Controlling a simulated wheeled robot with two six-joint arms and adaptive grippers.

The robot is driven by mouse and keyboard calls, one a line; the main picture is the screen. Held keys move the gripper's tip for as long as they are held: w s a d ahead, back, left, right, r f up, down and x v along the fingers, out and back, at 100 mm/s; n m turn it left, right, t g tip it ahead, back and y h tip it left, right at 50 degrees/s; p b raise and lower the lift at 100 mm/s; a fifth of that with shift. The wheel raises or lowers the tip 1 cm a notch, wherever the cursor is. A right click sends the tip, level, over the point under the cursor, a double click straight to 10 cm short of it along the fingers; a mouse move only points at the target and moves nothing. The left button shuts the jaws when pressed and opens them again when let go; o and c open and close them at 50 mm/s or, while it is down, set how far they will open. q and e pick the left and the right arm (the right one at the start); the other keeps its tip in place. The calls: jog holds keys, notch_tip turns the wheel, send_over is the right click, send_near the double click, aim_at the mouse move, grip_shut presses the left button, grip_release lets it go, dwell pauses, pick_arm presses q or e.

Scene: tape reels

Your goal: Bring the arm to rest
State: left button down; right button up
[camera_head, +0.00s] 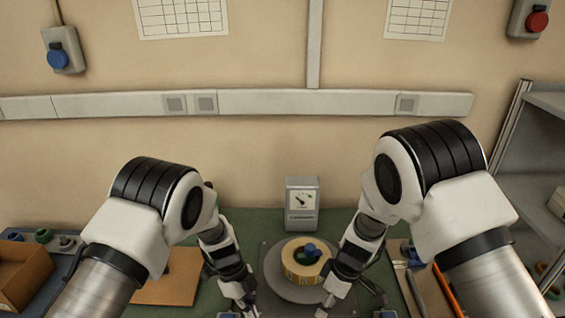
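A yellow tape reel (291,268) lies on a round grey plate (273,283) at the middle of the green table. Small green and blue pieces show in and over its centre. A grey dial gauge (302,218) stands just behind the plate. My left gripper (243,306) points down at the plate's left side. My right gripper (328,303) points down at the front right of the reel. Both are small and cut by the bottom edge of the picture, so their fingers cannot be made out. I see nothing clearly held in either.
A brown board (172,277) and an open brown box (22,272) are at the left. Small green parts (43,236) stand behind the box. At the right are a board with tools (428,292) and a grey shelf (540,150). The wall closes the back.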

pick_arm(q)
jog(key=s+a+f+n+t+y+b, duration=0.1)
jog(key=s+a+f+n+b, duration=0.2)
jog(key=s, duration=0.6)
jog(key=s+a+f+n+t+y+b, duration=0.1)
jog(key=s+a+f+n+b, duration=0.3)
jog(key=s+a+f+n, duration=0.4)
jog(key=s+a+f+n+t+y+b, duration=0.1)
jog(key=s+a+f+n+b, duration=0.2)
jog(key=s+a+f+n, duration=0.3)
jog(key=s+f+n, duration=0.2)
jog(key=s+n, duration=0.3)
jog(key=n, duration=0.1)
jog(key=shift+a, duration=0.15)
pick_arm(e)
jog(key=s+d+f+m+h, duration=0.1)
jog(key=s+d+f+m, duration=0.4)
jog(key=s+f, duration=0.6)
jog(key=s+d+f+m+h, duration=0.1)
jog(key=s+d+f+m, duration=0.5)
jog(key=s, duration=1)
jog(key=d+f, duration=0.3)
jog(key=f, duration=0.2)
jog(key=shift+s+d+f+m+t+h, duration=0.2)
jog(key=shift+s+f+m+t+h, duration=0.1)
jog(key=shift+s+f+h, duration=0.1)
pick_arm(q)
jog(key=shift+s, duration=0.1)
pick_arm(e)
jog(key=shift+s, duration=0.1)
